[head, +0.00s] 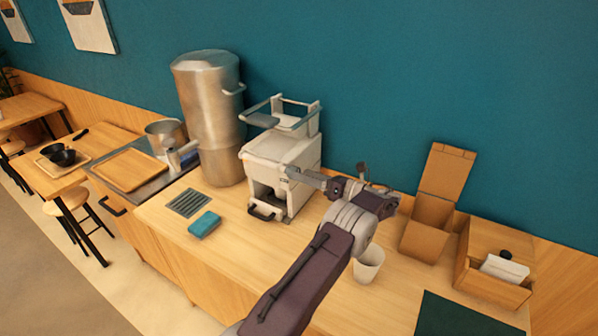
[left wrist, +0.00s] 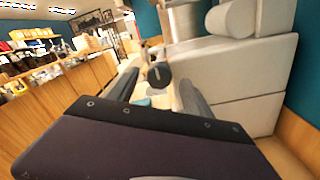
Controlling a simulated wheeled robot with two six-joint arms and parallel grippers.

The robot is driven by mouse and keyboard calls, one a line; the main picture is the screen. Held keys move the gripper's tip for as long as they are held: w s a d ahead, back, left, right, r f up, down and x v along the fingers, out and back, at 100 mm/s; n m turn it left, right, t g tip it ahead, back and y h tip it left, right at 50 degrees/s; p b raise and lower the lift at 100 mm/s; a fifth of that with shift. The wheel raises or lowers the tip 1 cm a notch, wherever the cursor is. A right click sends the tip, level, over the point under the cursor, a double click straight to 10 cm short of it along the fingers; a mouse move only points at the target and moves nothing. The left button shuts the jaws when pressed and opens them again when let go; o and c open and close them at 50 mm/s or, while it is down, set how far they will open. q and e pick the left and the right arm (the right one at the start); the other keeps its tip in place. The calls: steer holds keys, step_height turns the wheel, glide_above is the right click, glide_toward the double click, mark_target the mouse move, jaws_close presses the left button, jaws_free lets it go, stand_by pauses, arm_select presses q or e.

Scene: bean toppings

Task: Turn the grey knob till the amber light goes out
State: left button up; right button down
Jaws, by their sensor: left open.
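A white countertop machine (head: 270,150) stands against the teal wall in the head view, with a tray frame on top and a black handle low on its front. My left gripper (head: 297,176) is at the machine's right front side. In the left wrist view its two fingers (left wrist: 159,82) are apart, with nothing held between them. A dark grey round knob (left wrist: 159,74) with a pale mark shows between and beyond the fingertips; I cannot tell if they touch it. The knob is not distinguishable in the head view. I see no amber light in either view. My right gripper is not in view.
A tall steel container (head: 207,110) stands left of the machine. A teal cloth (head: 204,224) and a drain grate (head: 188,202) are in front. A white cup (head: 368,264) stands beside my left arm. Cardboard boxes (head: 425,243) and a dark mat (head: 460,318) are at right.

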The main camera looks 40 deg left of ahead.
mark_target(292, 172)
arm_select(q)
steer(key=a, duration=0.4)
steer(key=shift+s+a+f, duration=0.1)
steer(key=shift+s+a, duration=0.1)
steer(key=shift+s, duration=0.2)
steer(key=shift+d, duration=0.25)
jaws_close()
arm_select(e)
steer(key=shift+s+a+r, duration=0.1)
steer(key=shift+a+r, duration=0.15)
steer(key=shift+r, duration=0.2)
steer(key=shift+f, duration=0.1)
